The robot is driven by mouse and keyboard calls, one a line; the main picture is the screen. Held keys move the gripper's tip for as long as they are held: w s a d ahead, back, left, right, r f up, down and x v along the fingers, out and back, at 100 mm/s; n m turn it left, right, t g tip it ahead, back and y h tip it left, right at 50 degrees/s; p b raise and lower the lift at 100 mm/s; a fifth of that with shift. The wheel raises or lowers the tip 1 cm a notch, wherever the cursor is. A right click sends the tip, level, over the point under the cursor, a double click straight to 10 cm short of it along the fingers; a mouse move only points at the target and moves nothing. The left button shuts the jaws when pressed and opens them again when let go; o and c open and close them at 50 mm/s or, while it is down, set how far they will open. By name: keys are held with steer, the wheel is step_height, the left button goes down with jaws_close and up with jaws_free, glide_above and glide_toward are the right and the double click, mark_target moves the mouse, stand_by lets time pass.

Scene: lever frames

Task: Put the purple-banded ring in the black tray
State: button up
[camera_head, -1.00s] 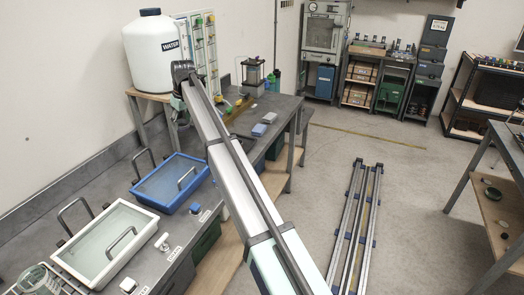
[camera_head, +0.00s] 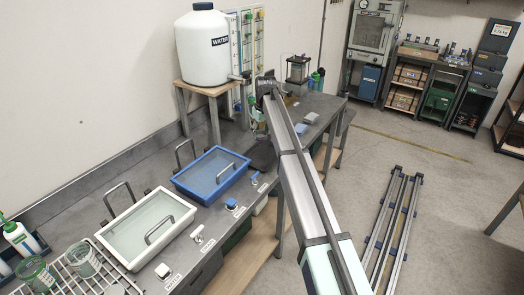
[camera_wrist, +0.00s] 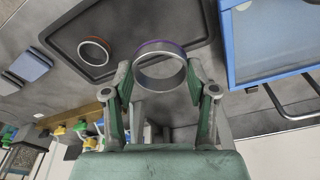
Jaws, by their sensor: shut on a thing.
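The purple-banded ring (camera_wrist: 160,66) is metallic, with a thin purple band along its upper edge in the wrist view. My gripper (camera_wrist: 160,82) is shut on it, one finger at each side. The ring overlaps the lower right part of the black tray (camera_wrist: 125,22) in that view; I cannot tell its height above the tray. A second ring (camera_wrist: 94,50) with an orange-red band lies in the tray. In the head view my arm partly covers the tray (camera_head: 262,154), and the held ring is not clear there.
A blue-framed lidded basin (camera_head: 212,173) stands beside the tray, with a white-framed one (camera_head: 148,228) nearer. Their raised handles stick up. A large white water tank (camera_head: 203,45) stands behind. Small grey-blue boxes (camera_wrist: 27,64) lie on the tray's other side.

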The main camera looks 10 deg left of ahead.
mark_target(260, 158)
step_height(260, 158, down, 11)
steer(key=p, duration=0.3)
steer(key=shift+f, duration=0.1)
steer(key=o, duration=1.2)
steer(key=shift+f, duration=0.15)
step_height(260, 158, up, 12)
steer(key=s+d+b, duration=0.1)
steer(key=b, duration=0.2)
steer(key=shift+s+d+b, duration=0.15)
steer(key=shift+s+b, duration=0.05)
steer(key=shift+b, duration=0.1)
